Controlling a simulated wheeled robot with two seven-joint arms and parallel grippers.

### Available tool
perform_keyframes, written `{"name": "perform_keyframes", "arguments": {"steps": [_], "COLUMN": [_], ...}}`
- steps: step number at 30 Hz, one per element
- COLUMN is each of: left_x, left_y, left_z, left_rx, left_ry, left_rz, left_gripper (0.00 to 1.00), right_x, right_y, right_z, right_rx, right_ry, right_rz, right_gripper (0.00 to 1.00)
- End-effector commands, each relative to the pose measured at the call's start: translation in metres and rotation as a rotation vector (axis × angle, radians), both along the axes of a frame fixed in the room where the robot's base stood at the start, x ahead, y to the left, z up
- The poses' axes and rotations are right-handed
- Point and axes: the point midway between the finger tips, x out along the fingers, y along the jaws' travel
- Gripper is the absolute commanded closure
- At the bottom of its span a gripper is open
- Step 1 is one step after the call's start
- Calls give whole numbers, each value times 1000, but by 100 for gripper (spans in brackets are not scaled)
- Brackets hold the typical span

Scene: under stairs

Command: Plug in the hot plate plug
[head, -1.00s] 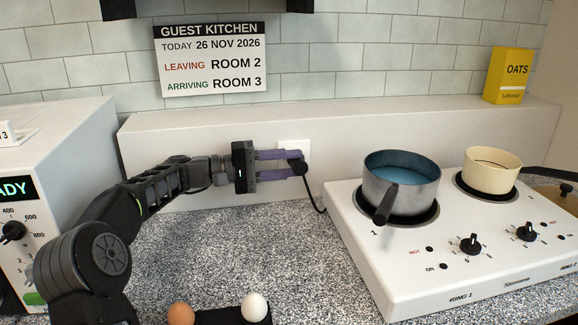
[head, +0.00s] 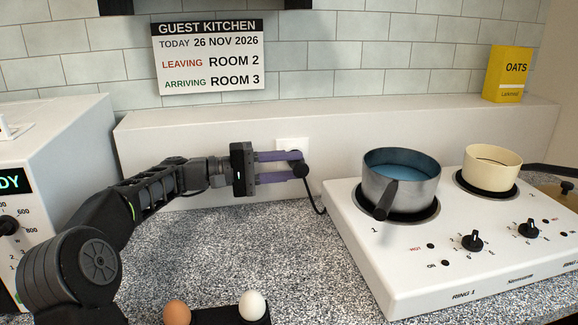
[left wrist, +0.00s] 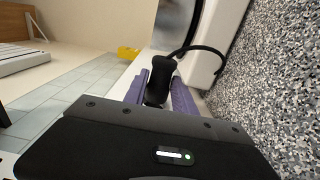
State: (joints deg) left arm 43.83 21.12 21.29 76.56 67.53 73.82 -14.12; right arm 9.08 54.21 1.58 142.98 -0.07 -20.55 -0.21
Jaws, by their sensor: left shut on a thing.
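The black hot plate plug (head: 300,168) is between the purple fingers of my left gripper (head: 297,163), which is shut on it. It sits in front of the white wall socket (head: 293,145), which the gripper partly covers. I cannot tell whether the plug touches the socket. In the left wrist view the black plug (left wrist: 160,80) stands between the fingers, with its cord (left wrist: 200,48) curving away. The cord runs down to the white hot plate (head: 365,262) on the right. My right gripper is not in view.
A grey pot of blue liquid (head: 402,184) with its handle pointing forward and a cream pot (head: 492,170) stand on the hot plate. Two eggs (head: 252,305) sit at the front edge. A white appliance (head: 60,150) stands left. The speckled counter (head: 220,240) between is clear.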

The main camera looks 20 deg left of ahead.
Motion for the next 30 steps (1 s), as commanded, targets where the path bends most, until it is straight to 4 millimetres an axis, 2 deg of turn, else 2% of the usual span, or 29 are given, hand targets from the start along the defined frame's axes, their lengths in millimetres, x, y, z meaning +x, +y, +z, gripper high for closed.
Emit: {"name": "perform_keyframes", "arguments": {"steps": [30], "left_x": [-2], "left_y": [-2], "left_z": [0], "left_rx": [1], "left_ry": [-1], "left_rz": [0], "left_gripper": [100], "right_x": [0], "right_y": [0], "right_z": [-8], "right_rx": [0], "right_ry": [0], "right_rz": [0], "right_gripper": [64]}}
